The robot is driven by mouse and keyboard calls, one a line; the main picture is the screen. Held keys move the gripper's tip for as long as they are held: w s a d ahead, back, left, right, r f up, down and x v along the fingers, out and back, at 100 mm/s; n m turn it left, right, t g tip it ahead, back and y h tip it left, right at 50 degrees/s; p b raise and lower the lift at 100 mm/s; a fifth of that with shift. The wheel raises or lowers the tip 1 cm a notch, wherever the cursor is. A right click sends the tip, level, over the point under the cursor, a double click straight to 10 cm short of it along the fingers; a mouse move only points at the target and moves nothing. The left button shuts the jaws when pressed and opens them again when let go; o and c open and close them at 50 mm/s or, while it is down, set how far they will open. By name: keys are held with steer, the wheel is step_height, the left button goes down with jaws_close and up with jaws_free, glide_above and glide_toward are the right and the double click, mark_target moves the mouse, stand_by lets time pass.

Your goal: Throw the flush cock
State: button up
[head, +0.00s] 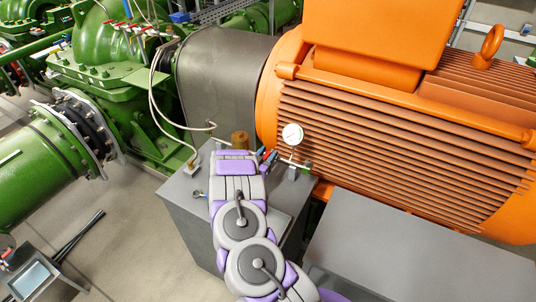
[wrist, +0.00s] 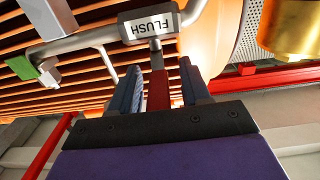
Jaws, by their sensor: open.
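In the wrist view a cock with a red lever (wrist: 158,92) hangs from a grey pipe (wrist: 90,38). A white tag reading "FLUSH" (wrist: 152,25) is on the pipe just above the lever. My gripper (wrist: 158,72) is open, with one blue-grey finger on each side of the red lever. The lever stands between the fingers, with a gap visible on both sides. In the head view my gripper (head: 267,156) is at the far edge of a grey box stand (head: 182,203), by small piping. My arm hides part of the stand there, and the cock is too small to make out.
A pressure gauge (head: 292,134) stands just right of my gripper. A brass cylinder (head: 240,140) is close behind it. A large orange finned motor (head: 400,150) fills the right. Thin pipes (head: 160,100) rise at the left.

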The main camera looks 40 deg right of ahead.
steer(key=shift+w+d, duration=0.1)
steer(key=shift+d, duration=0.25)
steer(key=shift+c, duration=0.2)
jaws_close()
